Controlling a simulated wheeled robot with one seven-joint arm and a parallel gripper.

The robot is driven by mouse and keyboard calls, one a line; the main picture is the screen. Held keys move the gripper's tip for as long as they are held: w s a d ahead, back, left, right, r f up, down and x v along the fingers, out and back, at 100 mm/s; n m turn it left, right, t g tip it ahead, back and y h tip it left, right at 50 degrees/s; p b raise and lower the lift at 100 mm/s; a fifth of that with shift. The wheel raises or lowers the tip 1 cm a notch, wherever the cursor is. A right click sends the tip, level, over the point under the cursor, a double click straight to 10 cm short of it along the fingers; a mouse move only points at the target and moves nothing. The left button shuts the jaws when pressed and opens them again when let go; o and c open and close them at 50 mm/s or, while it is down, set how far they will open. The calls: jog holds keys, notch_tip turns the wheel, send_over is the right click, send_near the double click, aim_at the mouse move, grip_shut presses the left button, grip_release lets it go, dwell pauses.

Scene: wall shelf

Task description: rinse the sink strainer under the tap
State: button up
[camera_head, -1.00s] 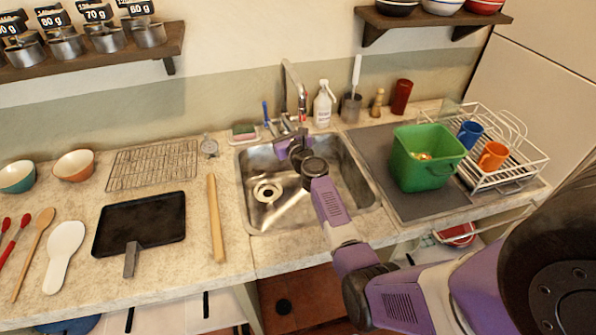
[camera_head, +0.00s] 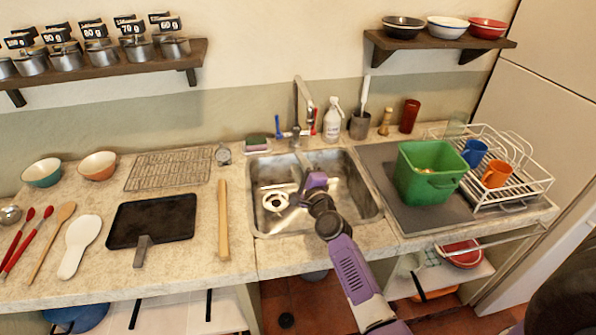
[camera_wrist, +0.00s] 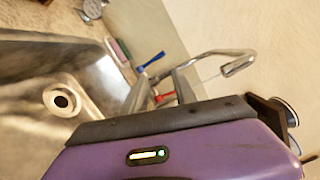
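The sink (camera_head: 352,184) is set in the counter. A pale ring with a dark centre, the drain or a strainer in it, (camera_head: 275,199) lies on its floor; the ring (camera_wrist: 62,100) also shows at left in the wrist view. I cannot tell whether it is the strainer. The tap (camera_head: 298,100) stands behind the sink, with a blue and a red handle; its spout (camera_wrist: 225,62) shows in the wrist view. My gripper (camera_wrist: 160,88) is over the sink, in front of the tap. Its fingers are apart, with background visible between them. In the head view its fingertips are mostly hidden.
A green bin (camera_head: 425,175) and a white dish rack (camera_head: 510,190) stand right of the sink. A soap bottle (camera_head: 333,120) and a sponge (camera_head: 257,142) are behind the sink.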

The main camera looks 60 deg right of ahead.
jog(key=shift+s+a+f+n, duration=0.1)
jog(key=shift+s+a+n, duration=0.1)
jog(key=shift+a+n, duration=0.25)
jog(key=shift+s+a+f+n, duration=0.1)
jog(key=shift+s+a+n, duration=0.1)
jog(key=shift+a+n, duration=0.2)
